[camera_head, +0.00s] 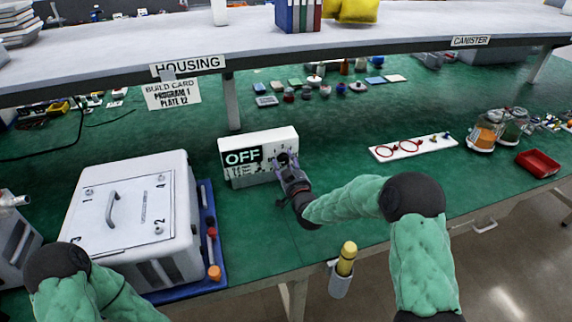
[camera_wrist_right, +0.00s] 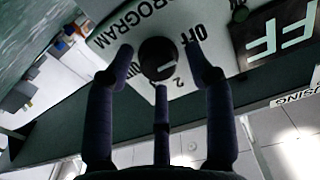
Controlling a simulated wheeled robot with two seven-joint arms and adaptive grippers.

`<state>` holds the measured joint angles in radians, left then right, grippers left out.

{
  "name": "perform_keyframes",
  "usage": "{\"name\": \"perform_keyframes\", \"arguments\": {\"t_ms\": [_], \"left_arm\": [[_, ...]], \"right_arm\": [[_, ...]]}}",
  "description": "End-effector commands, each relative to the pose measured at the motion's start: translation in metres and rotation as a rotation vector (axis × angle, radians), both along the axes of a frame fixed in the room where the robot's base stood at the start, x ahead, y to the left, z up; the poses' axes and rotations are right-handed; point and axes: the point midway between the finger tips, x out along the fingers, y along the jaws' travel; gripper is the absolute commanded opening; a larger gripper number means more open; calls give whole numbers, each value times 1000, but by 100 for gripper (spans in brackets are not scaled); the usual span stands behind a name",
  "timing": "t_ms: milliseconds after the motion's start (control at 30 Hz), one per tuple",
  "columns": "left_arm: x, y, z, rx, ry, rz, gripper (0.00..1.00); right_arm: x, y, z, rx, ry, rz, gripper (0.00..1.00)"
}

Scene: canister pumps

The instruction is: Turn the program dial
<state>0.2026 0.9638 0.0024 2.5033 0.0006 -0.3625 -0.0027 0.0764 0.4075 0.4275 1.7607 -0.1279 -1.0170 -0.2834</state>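The program dial (camera_wrist_right: 158,60) is a round black knob with a white mark, on a white box (camera_head: 270,139) with an OFF display (camera_head: 242,157). In the wrist view the words PROGRAM and OFF and a 2 are printed around the dial. My right gripper (camera_wrist_right: 158,56) is at the box's front face in the head view (camera_head: 289,162). Its fingers are spread around the dial, with gaps visible; I cannot tell whether any finger touches it. The build card (camera_head: 172,94) reads PROGRAM 1, PLATE 12. My left arm shows at lower left, its gripper out of view.
A large white lidded housing (camera_head: 130,215) stands on a blue tray (camera_head: 213,270) left of the box. A white strip with red rings (camera_head: 413,148), canisters (camera_head: 485,132) and a red bin (camera_head: 537,163) are to the right. A shelf (camera_head: 360,42) overhangs the back.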

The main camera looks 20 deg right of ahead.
Motion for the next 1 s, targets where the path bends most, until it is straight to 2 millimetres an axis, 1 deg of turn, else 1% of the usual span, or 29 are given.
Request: {"name": "perform_keyframes", "arguments": {"t_ms": [33, 67, 100, 167, 400, 567, 767, 1000], "left_arm": [[0, 0, 0, 0, 0, 0, 40], [0, 0, 0, 0, 0, 0, 40], [0, 0, 0, 0, 0, 0, 40], [0, 0, 0, 0, 0, 0, 40], [0, 0, 0, 0, 0, 0, 40], [0, 0, 0, 0, 0, 0, 40], [0, 0, 0, 0, 0, 0, 40], [0, 0, 0, 0, 0, 0, 40]], "right_arm": [[0, 0, 0, 0, 0, 0, 36], [0, 0, 0, 0, 0, 0, 27], [0, 0, 0, 0, 0, 0, 16], [0, 0, 0, 0, -1, 0, 0], [0, 0, 2, 5, -4, 0, 0], [0, 0, 3, 41, -5, 0, 0], [1, -1, 4, 151, -5, 0, 0], [1, -2, 6, 351, -1, 1, 0]]}}
